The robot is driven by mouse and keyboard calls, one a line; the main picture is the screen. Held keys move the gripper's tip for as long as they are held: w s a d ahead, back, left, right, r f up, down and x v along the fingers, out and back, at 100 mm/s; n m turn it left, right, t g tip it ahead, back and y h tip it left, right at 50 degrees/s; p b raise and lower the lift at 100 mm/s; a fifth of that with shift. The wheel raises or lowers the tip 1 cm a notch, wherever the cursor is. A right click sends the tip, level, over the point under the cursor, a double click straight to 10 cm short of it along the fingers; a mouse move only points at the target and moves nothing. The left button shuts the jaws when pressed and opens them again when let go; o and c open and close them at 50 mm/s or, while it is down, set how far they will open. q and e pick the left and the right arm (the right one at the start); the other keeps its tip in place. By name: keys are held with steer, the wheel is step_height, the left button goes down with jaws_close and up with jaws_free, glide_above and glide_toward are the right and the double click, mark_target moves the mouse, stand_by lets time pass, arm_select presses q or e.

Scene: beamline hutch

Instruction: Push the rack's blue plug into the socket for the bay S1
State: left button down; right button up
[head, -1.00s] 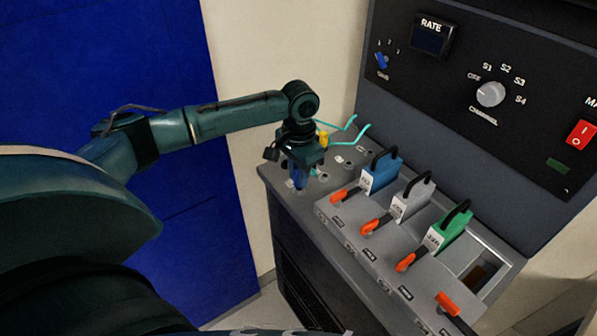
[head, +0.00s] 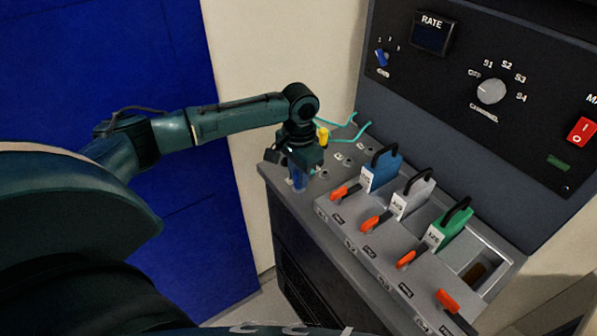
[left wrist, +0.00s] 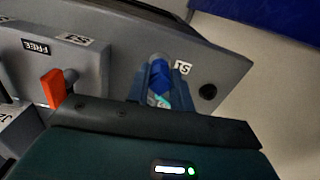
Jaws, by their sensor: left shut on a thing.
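My left gripper (head: 298,183) points down over the left end of the rack's sloping deck (head: 320,190). It is shut on the blue plug (left wrist: 158,78), which shows between its fingers in the left wrist view. The plug is at the deck beside a white label reading S1 (left wrist: 181,67). The fingers hide the socket under it, so I cannot tell how deep the plug sits. A bit of cyan lead (left wrist: 161,101) shows by the plug. My right gripper is not in view.
Blue (head: 382,170), grey (head: 411,196) and green (head: 450,228) modules stand in bays to the right, with orange levers (head: 339,193) in front. A yellow plug (head: 323,136) and cyan leads are just behind my gripper. A dark empty hole (left wrist: 208,92) lies beside the label.

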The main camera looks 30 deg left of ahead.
arm_select(q)
steer(key=c, duration=1.1)
jaws_free()
steer(key=shift+c, duration=0.2)
step_height(320, 180, up, 13)
steer(key=shift+r+b, duration=0.15)
steer(key=shift+b, duration=0.2)
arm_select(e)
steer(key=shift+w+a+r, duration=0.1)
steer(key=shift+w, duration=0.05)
